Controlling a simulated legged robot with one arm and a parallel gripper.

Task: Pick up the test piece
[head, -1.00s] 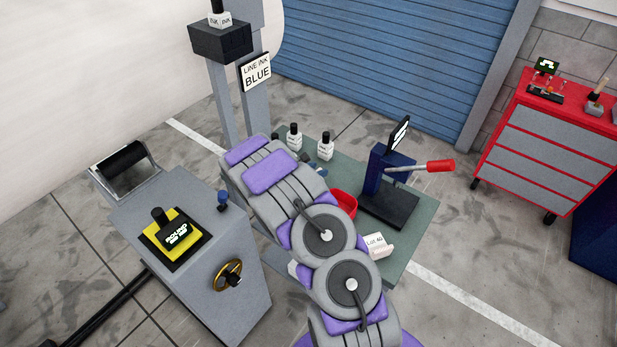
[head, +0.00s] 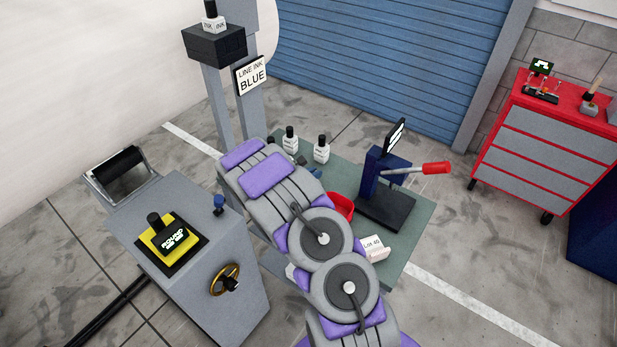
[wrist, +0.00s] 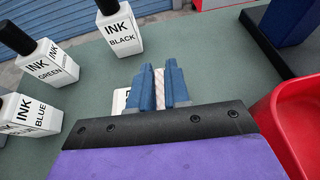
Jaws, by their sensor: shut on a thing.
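My gripper (wrist: 160,88) shows in the wrist view with its two blue fingers close together. A narrow, pale pinkish-white piece (wrist: 159,89), apparently the test piece, is pinched upright between them. Most of it is hidden by the fingers. I cannot tell whether it is touching the green table top (wrist: 210,70). In the head view my own arm covers most of the gripper and the piece does not show.
Ink bottles marked black (wrist: 118,28), green (wrist: 45,58) and blue (wrist: 28,115) stand around the gripper. A white labelled object (wrist: 120,102) is partly hidden behind the left finger. A red bin (wrist: 290,110) is close on the right. A lever press (head: 385,190) stands beyond it.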

